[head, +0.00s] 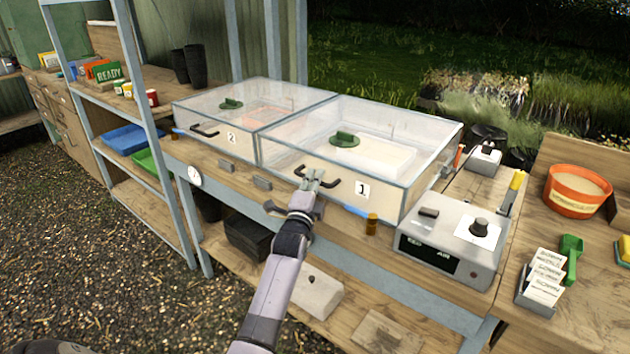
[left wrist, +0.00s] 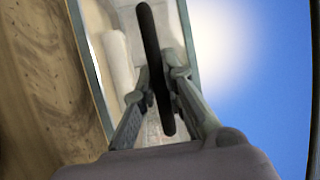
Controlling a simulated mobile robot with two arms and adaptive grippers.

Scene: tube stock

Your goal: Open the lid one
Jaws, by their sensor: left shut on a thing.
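Lid one (head: 415,122) is the clear glazed cover of the right-hand box, which has a white label "1" (head: 362,189) on its front. It looks closed, with a green round knob (head: 344,139) on top. A black bar handle (head: 331,184) sits on its front edge. My left gripper (head: 316,178) is shut on this handle near its middle. In the left wrist view the dark handle (left wrist: 150,45) runs between the two fingers (left wrist: 160,85). The fingers hide part of the handle in the head view. My right gripper is not in view.
Lid two (head: 215,98), also closed, adjoins on the left. A shelf frame post (head: 168,140) rises at left. Below the bench is a lower shelf with a grey block (head: 316,296).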

